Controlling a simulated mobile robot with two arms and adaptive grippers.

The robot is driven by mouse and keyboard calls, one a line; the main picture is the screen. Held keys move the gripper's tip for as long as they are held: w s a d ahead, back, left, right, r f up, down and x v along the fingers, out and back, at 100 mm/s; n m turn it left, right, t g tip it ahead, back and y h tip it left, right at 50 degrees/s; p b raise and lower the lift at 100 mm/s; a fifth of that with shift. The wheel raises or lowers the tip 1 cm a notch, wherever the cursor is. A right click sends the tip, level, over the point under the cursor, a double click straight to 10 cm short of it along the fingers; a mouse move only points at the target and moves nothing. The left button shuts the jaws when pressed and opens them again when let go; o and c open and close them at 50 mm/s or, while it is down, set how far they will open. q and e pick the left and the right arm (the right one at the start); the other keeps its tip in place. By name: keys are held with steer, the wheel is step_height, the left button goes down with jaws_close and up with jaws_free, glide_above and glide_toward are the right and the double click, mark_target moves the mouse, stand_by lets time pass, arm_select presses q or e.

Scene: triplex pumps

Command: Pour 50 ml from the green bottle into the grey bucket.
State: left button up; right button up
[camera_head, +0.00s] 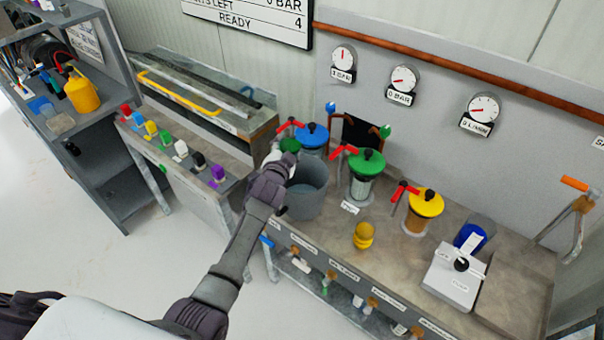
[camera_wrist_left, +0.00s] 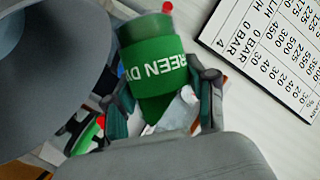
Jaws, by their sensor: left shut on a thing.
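My left gripper (camera_head: 284,164) is shut on the green bottle (camera_head: 290,146) at the back left of the grey bucket (camera_head: 306,194). In the left wrist view, the green bottle (camera_wrist_left: 154,78) sits between the two fingers, its label upside down in the picture. The grey bucket (camera_wrist_left: 55,55) fills the left of that view, close beside the bottle. The bucket stands on the bench. Most of the bottle is hidden by the gripper in the head view; I cannot tell its tilt or see any liquid flowing. My right gripper is not in view.
Blue (camera_head: 312,136), green (camera_head: 365,164) and yellow (camera_head: 426,203) lidded pumps with red levers stand behind and right of the bucket. A yellow object (camera_head: 363,236), a white scale-like box (camera_head: 453,276) and a blue item (camera_head: 470,237) are on the bench (camera_head: 395,262).

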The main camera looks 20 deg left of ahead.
arm_select(q)
steer(key=shift+s, duration=0.15)
steer(key=shift+w+f+b, duration=0.1)
steer(key=shift+w+b, duration=0.1)
steer(key=shift+b, duration=0.15)
steer(key=shift+s, duration=0.1)
steer(key=shift+s, duration=0.1)
steer(key=shift+w+a+m+b, duration=0.1)
steer(key=shift+w+m+b, duration=0.15)
steer(key=shift+m+b, duration=0.1)
steer(key=shift+s+b, duration=0.2)
steer(key=shift+b, duration=0.1)
stand_by(0.3)
